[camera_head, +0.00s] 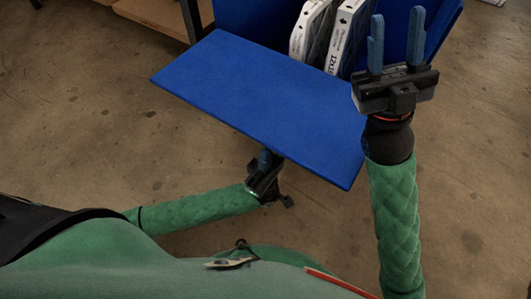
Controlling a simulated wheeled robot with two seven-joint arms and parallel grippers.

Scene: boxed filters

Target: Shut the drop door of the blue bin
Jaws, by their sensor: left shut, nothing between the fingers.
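The blue bin (243,17) stands at the top of the head view with its front open. Its drop door (265,98) is a flat blue panel folded down toward me, lying roughly level. My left gripper (266,160) is under the near edge of the door, a little left of its middle; its fingertips are partly hidden by the panel, and I cannot tell whether they touch it. It is shut and empty. My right gripper (396,40) is open and empty, fingers pointing away from me, in front of the bin's right side and past the door's right edge.
Two white-edged boxed filters (309,30) stand upright inside the bin, leaning. A shelf with a brown board (165,14) and a dark post is at the upper left. Bare concrete floor (100,130) lies left and right of the bin.

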